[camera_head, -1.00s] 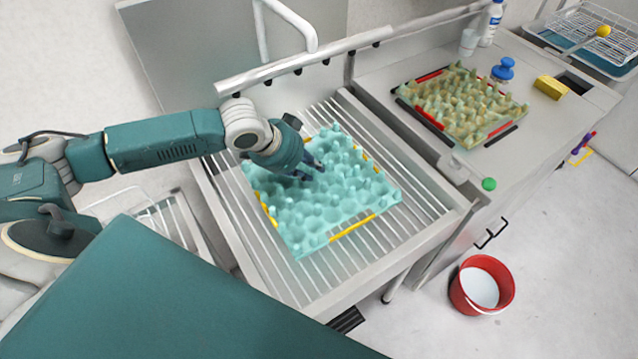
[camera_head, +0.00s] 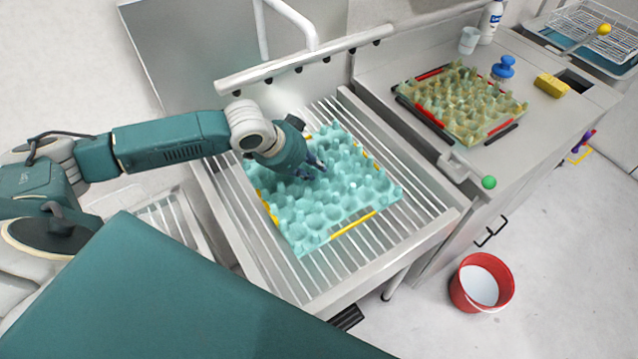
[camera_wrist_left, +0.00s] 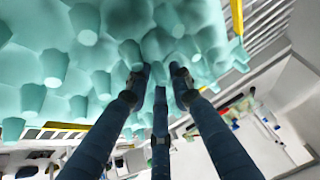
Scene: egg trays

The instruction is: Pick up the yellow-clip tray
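The yellow-clip tray (camera_head: 337,215) is a turquoise, knobbed egg tray with yellow clips along its edges. In the head view it is over the slatted metal drainer; I cannot tell whether it touches the slats. My left gripper (camera_head: 314,163) comes down onto its upper middle part, and the dark fingers are drawn together among the knobs. In the left wrist view the fingertips (camera_wrist_left: 159,80) are close around a knob of the tray (camera_wrist_left: 75,60), and they look shut on it; the exact contact is partly hidden. My right gripper is not in view.
A beige egg tray with red clips (camera_head: 434,119) lies on the counter to the right. A blue-topped bottle (camera_head: 502,71), a white cup (camera_head: 468,41) and a yellow sponge (camera_head: 551,85) stand near it. A red bucket (camera_head: 458,291) is on the floor. A metal rail (camera_head: 300,59) runs behind the drainer.

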